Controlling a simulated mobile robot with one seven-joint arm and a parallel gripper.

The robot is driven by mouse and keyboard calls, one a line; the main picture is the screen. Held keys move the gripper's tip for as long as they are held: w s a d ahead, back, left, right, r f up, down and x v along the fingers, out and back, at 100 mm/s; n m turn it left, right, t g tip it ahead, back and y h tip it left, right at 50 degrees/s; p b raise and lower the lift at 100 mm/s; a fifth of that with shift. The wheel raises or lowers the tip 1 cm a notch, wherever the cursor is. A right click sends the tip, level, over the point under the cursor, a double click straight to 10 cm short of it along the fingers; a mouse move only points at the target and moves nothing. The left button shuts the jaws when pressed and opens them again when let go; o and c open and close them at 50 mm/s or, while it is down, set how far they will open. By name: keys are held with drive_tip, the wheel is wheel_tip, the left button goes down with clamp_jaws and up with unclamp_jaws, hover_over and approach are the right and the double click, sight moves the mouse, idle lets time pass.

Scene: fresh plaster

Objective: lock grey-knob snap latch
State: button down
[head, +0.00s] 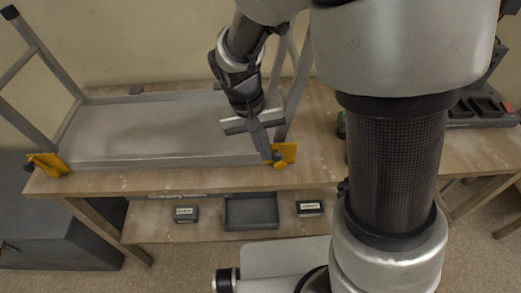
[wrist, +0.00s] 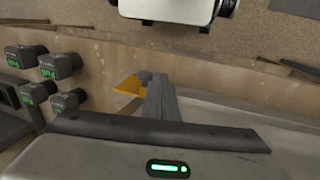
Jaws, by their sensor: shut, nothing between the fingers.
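A yellow snap latch (head: 288,152) sits at the front right corner of the grey platform (head: 165,160) on the bench. Its yellow plate also shows in the wrist view (wrist: 129,86), with a small grey knob (wrist: 145,76) beside it. My gripper (head: 267,158) points down at this latch, its fingers shut and empty. In the wrist view the fingertips (wrist: 161,78) are close beside the knob; I cannot tell whether they touch. The fingers partly hide the latch, and I cannot tell whether it is locked. A second yellow latch (head: 48,164) with a dark knob is at the front left corner.
The platform's grey legs (head: 38,45) rise at both ends. A shelf below the bench holds a dark tray (head: 251,212) and two small labelled boxes (head: 310,208) (head: 185,214). Dark devices (wrist: 65,63) with green displays stand at the left in the wrist view. The bench front is clear.

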drive_tip(key=d+y, duration=0.2)
drive_tip(key=shift+d+r, duration=0.3)
drive_tip(key=shift+r, duration=0.1)
drive_tip(key=shift+s+d, duration=0.15)
drive_tip(key=shift+d, duration=1.85)
